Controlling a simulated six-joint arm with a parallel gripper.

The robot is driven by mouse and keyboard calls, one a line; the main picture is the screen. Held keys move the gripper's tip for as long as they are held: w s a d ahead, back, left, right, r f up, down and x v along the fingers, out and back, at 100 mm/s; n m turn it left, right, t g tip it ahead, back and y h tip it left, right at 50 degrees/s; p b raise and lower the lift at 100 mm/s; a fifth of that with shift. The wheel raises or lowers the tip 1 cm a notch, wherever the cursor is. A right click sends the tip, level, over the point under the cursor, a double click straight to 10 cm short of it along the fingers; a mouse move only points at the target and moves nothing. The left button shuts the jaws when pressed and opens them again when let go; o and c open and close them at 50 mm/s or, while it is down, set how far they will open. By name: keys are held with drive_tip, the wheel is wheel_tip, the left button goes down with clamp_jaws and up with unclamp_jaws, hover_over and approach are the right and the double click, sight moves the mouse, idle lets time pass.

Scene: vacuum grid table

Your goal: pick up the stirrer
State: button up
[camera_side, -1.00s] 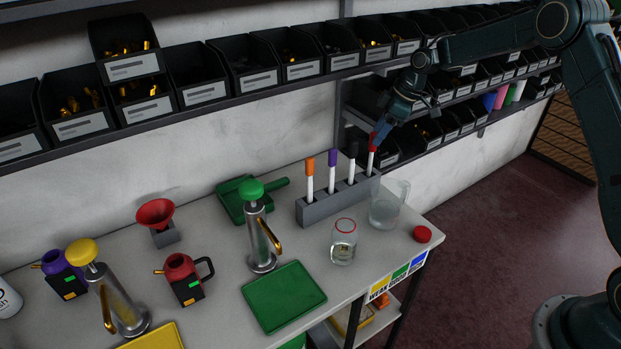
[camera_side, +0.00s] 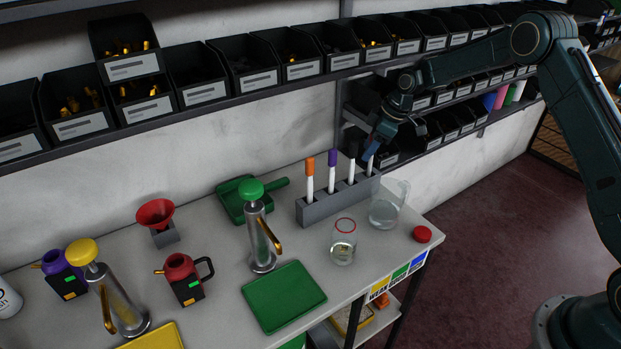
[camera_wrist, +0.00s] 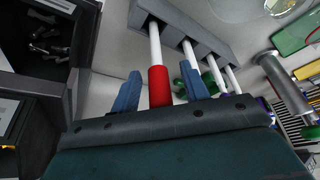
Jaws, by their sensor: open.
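Several stirrers with white shafts and coloured handles stand upright in a grey rack (camera_side: 318,212). Orange (camera_side: 309,167), purple (camera_side: 332,158) and black (camera_side: 352,149) handles show in the side view. The rightmost one is the red-handled stirrer (camera_side: 370,165); its handle is hidden by my gripper (camera_side: 372,149) there. In the wrist view the red handle (camera_wrist: 159,90) lies between the two blue fingers of my gripper (camera_wrist: 160,76), with gaps on both sides. My fingers are open around it. Its white shaft runs into the rack (camera_wrist: 200,38).
A glass beaker (camera_side: 388,206) stands close to the rack's right end. A jar (camera_side: 343,243) and a red lid (camera_side: 422,234) are in front. Shelf bins (camera_side: 455,122) are close behind my gripper. A green-topped pump dispenser (camera_side: 260,235) stands left of the jar.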

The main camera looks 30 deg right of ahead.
idle(0.4)
clamp_jaws()
drive_tip(key=shift+r, duration=0.1)
drive_tip(key=shift+r, duration=0.75)
wheel_tip(320, 180, up, 10)
drive_tip(key=shift+r, duration=0.25)
drive_tip(key=s+d, duration=1.2)
drive_tip(key=shift+s+d, duration=0.4)
drive_tip(key=shift+a, duration=0.15)
